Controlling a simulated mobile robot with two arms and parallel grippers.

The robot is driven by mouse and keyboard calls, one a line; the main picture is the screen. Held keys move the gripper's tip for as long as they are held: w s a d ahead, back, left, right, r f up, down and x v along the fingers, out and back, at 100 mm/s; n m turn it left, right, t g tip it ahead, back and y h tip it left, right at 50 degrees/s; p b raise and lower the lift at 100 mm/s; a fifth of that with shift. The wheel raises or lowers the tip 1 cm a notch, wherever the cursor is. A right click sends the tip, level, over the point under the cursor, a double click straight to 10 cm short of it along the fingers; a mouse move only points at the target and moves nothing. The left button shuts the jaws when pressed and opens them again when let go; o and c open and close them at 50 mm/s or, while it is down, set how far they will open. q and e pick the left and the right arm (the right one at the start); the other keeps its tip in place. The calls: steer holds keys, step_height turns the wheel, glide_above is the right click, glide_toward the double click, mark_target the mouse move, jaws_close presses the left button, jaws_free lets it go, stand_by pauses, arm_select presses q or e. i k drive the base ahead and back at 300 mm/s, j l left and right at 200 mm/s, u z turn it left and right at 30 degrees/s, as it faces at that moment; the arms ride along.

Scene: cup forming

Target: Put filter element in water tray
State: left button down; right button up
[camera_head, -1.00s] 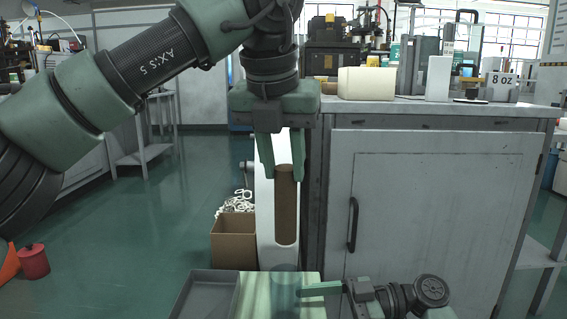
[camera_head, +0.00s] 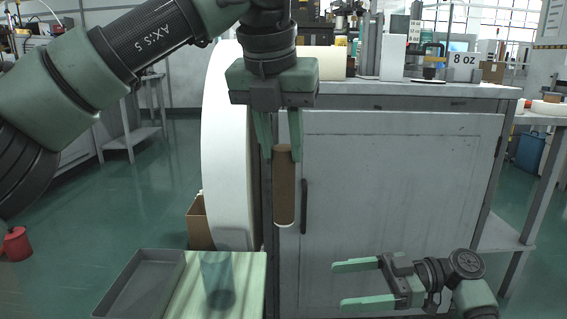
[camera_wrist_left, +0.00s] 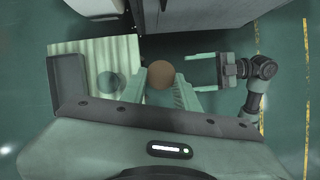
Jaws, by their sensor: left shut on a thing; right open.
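A brown cylindrical filter element (camera_head: 284,190) with a pale lower rim hangs upright from my left gripper (camera_head: 281,157), which is shut on its top. In the left wrist view the filter element shows end-on as a brown disc (camera_wrist_left: 160,74) between the fingers. It is in the air, right of the pale green striped board. A shallow grey tray (camera_head: 128,290), which looks like the water tray, lies at the lower left; it also shows in the left wrist view (camera_wrist_left: 68,80). I cannot see water in it. My right gripper (camera_head: 338,284) is open and empty at the lower right.
A clear glass cup (camera_head: 217,275) stands on the striped board (camera_head: 250,280), right of the tray. A large white roll (camera_head: 230,150) stands behind the board. A grey cabinet (camera_head: 400,180) fills the back right. A cardboard box (camera_head: 198,225) is on the floor.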

mark_target(146, 292)
steer(key=l, duration=1.6)
